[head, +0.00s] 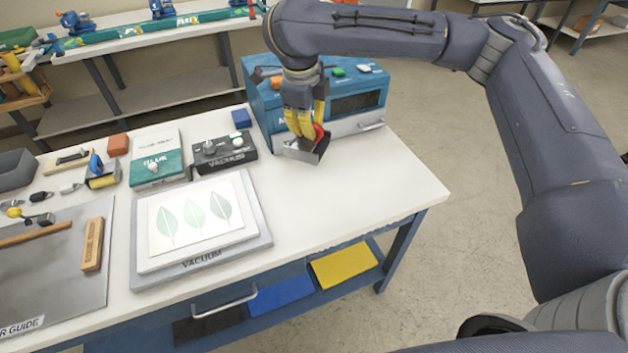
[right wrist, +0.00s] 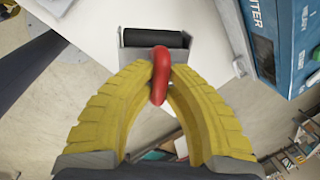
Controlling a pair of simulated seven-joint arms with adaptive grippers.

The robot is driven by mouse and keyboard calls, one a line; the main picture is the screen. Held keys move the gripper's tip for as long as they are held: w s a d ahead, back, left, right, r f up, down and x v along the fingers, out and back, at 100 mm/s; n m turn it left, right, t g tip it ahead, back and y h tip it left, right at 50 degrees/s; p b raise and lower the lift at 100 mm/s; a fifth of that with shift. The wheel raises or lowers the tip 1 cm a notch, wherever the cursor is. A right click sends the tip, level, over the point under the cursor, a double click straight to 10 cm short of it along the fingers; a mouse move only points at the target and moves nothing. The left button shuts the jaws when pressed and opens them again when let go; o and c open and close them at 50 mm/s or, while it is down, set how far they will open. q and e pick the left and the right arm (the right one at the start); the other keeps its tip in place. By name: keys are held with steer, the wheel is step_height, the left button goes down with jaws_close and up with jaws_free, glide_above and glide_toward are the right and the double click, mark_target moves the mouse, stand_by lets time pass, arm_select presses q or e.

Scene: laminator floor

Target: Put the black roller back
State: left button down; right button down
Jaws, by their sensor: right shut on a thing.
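The black roller (right wrist: 156,46) shows in the right wrist view, lying across a grey metal holder (right wrist: 182,65) with raised ends. A red handle (right wrist: 160,80) sticks out from the holder toward me. My right gripper (right wrist: 161,78) has its yellow fingers closed on this red handle. In the head view my right gripper (head: 306,130) points down at the front of the blue laminator, with the grey holder (head: 308,151) at its fingertips and the red handle (head: 320,133) beside them. I cannot tell whether the holder touches the white table. My left gripper is not in view.
The blue laminator (head: 372,84) stands right behind my right gripper. A black vacuum control box (head: 225,155) is to its left. The vacuum plate with leaf prints (head: 197,220) lies in front. The white table's right front part (head: 370,190) is clear.

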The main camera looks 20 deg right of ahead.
mark_target(304, 146)
steer(key=s+x, duration=0.1)
steer(key=x, duration=0.4)
steer(key=a+x, duration=0.1)
steer(key=x, duration=0.4)
steer(key=s+a+x, duration=0.1)
steer(key=x, duration=0.5)
steer(key=shift+s+f, duration=0.35)
steer(key=shift+d+f, duration=0.1)
steer(key=shift+f, duration=0.35)
steer(key=shift+s+f, duration=0.1)
steer(key=shift+f, duration=0.15)
steer(key=c, duration=1.8)
jaws_free()
steer(key=shift+c, duration=0.2)
steer(key=o, duration=0.4)
steer(key=shift+r, duration=0.6)
steer(key=v, duration=1.2)
steer(key=shift+r, duration=0.1)
